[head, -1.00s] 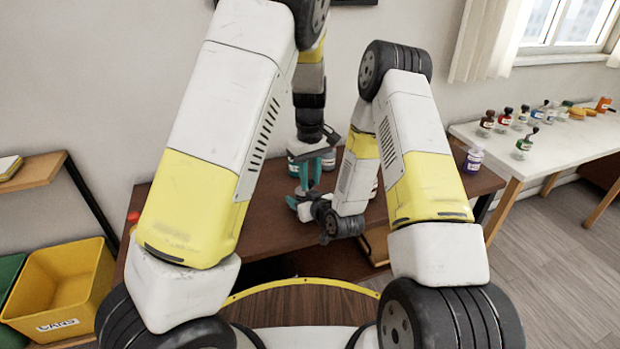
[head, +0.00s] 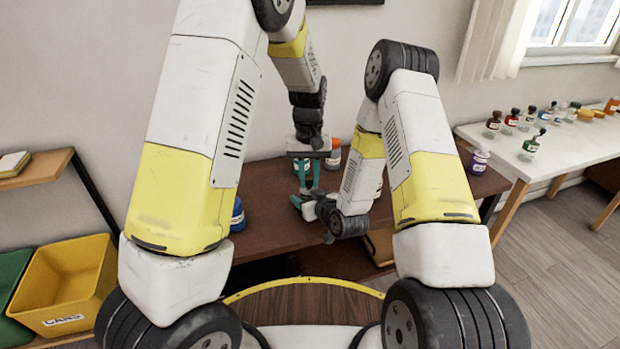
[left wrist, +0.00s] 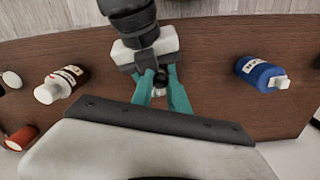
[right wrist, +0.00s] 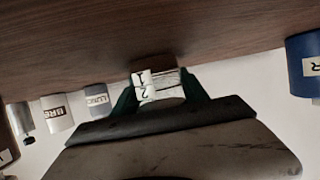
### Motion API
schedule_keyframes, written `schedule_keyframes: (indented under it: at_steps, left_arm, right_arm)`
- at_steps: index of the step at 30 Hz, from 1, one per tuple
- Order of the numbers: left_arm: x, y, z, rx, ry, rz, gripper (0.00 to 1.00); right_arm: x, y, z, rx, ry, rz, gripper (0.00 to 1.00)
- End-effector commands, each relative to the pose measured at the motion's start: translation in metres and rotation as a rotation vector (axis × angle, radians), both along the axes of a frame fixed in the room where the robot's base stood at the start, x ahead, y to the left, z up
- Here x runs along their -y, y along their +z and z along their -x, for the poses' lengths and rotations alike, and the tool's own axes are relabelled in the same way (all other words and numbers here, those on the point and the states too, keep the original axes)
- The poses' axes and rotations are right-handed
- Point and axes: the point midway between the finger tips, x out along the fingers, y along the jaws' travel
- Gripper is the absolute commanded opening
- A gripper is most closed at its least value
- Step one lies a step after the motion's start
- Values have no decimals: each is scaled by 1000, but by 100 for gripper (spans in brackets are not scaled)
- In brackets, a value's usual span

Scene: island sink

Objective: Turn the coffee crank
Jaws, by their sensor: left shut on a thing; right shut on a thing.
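My left gripper (head: 305,187) comes down from above over the brown table (head: 268,195), with its teal fingers pointing down. In the left wrist view its fingers close around a small dark knob-like piece (left wrist: 160,80), which I take to be the crank. My right gripper (head: 297,203) lies low just under it, pointing left. In the right wrist view its fingers are shut on a small white block (right wrist: 157,86) marked 1 and 2; whether this is part of the coffee grinder I cannot tell. The grinder's body is mostly hidden by the two grippers.
A blue bottle (head: 238,215) stands left on the table; an orange-capped bottle (head: 334,155) stands behind my grippers. A purple bottle (head: 479,160) is at the right end. A yellow bin (head: 70,285) sits lower left. A white side table (head: 545,150) carries several small bottles.

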Motion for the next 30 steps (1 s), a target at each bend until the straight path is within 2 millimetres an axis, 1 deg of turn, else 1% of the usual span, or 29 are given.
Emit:
schedule_keyframes:
  at_steps: [1, 4, 5, 13, 17, 20, 27, 30]
  left_arm:
    - [0, 0, 0, 0, 1, 0, 22]
    - [0, 0, 0, 0, 2, 0, 42]
    - [0, 0, 0, 0, 2, 0, 43]
    - [0, 0, 0, 0, 3, 0, 43]
    - [0, 8, -1, 2, 2, 1, 43]
    - [1, 24, -1, 4, 2, 3, 43]
    - [0, 76, -1, 5, 2, 3, 43]
    - [-1, 94, -1, 3, 2, 2, 43]
  right_arm:
    - [1, -1, 0, -1, -2, 0, 6]
    - [1, -1, 0, -1, -2, 0, 6]
    - [1, -1, 0, -1, -2, 0, 6]
    - [1, 0, 0, -1, -1, 1, 6]
    - [1, -1, 0, -1, -1, 1, 6]
    - [1, 0, 0, -1, -1, 1, 6]
    - [0, 0, 0, -1, -1, 1, 6]
    - [0, 0, 0, -1, -1, 1, 6]
